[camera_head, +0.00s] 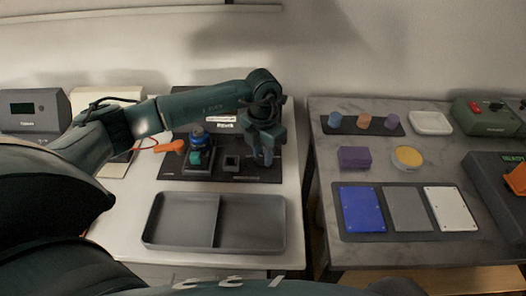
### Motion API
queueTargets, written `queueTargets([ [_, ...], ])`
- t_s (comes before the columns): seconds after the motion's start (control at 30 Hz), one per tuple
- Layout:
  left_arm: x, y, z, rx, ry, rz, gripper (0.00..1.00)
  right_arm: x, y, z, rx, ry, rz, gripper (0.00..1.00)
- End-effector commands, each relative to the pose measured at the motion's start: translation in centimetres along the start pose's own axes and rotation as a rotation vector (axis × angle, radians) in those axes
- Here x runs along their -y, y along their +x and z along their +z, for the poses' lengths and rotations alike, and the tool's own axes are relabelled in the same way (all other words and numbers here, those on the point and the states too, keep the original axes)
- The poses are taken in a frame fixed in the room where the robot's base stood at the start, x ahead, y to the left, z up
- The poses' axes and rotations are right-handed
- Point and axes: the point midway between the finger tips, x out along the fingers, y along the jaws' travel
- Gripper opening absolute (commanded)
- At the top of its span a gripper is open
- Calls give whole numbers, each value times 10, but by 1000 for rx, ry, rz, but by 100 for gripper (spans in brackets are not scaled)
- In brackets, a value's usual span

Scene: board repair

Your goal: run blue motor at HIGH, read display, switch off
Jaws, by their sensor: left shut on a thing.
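The blue motor (198,133) stands upright on a dark block with a teal front part (196,158), on the black mat (175,170) of the left table. My left gripper (267,160) points down over the right part of this mat, to the right of the motor and apart from it. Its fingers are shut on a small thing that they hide. A grey box with a dark display (24,108) stands at the far left; its reading is too small to make out. My right gripper is not in view.
An empty grey two-part tray (216,226) lies in front of the mat. A small dark socket block (231,163) and an orange-handled tool (170,146) are near the motor. The right table holds colored pegs, plates (407,210), a green box (487,118) and a dark device (492,175).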

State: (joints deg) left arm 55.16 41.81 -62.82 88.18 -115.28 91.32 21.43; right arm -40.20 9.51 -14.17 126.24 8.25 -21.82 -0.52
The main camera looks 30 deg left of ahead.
Motion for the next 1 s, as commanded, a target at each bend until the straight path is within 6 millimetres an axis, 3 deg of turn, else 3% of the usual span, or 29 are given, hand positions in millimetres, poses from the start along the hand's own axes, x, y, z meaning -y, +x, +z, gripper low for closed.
queueTargets([
  [0.33, -1, -1, 0, 0, -7, 2, 4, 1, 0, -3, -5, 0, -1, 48],
  [0.37, -1, -1, 0, 1, -7, 2, 29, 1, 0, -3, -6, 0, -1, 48],
  [0.6, -1, 0, 0, 0, -4, 0, 48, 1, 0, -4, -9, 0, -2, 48],
  [0.87, 0, -2, 0, 1, -3, 0, 48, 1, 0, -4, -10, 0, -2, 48],
  [1.0, 0, -15, 1, 3, -3, 0, 48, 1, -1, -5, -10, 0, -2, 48],
])
